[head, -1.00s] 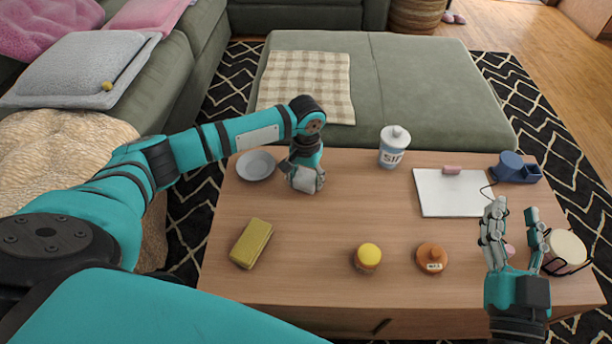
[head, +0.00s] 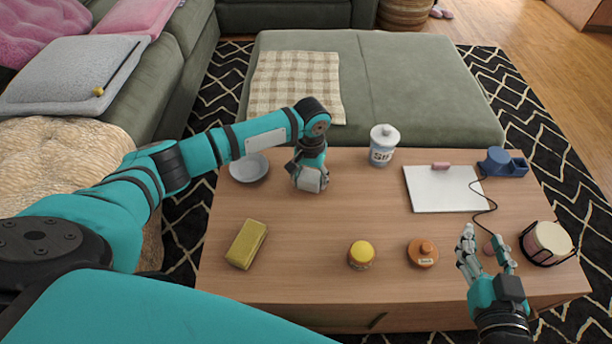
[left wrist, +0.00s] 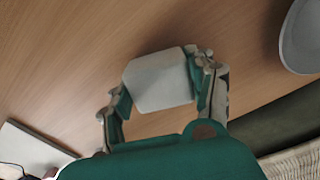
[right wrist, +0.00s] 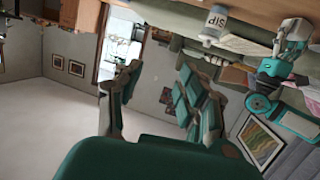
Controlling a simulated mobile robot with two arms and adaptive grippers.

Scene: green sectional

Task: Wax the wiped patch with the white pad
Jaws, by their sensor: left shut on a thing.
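The white pad (head: 309,182) is held in my left gripper (head: 311,178), over the back left part of the wooden coffee table (head: 310,225). In the left wrist view the pad (left wrist: 160,80) is a pale rounded block between the fingers. I cannot tell whether it touches the wood. No wiped patch stands out on the tabletop. A brown round pot with a knob and a small label (head: 423,253) stands at the front middle. My right gripper (head: 487,245) is open with its fingers up, over the table's front right; the right wrist view shows nothing between its fingers.
A yellow sponge (head: 247,244), yellow-topped jar (head: 361,254), grey dish (head: 249,168) and lidded cup (head: 383,146) stand around the pad. Rightward are a white board (head: 443,190), blue holder (head: 500,162) and black-framed pot (head: 548,243). The table's centre is clear.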

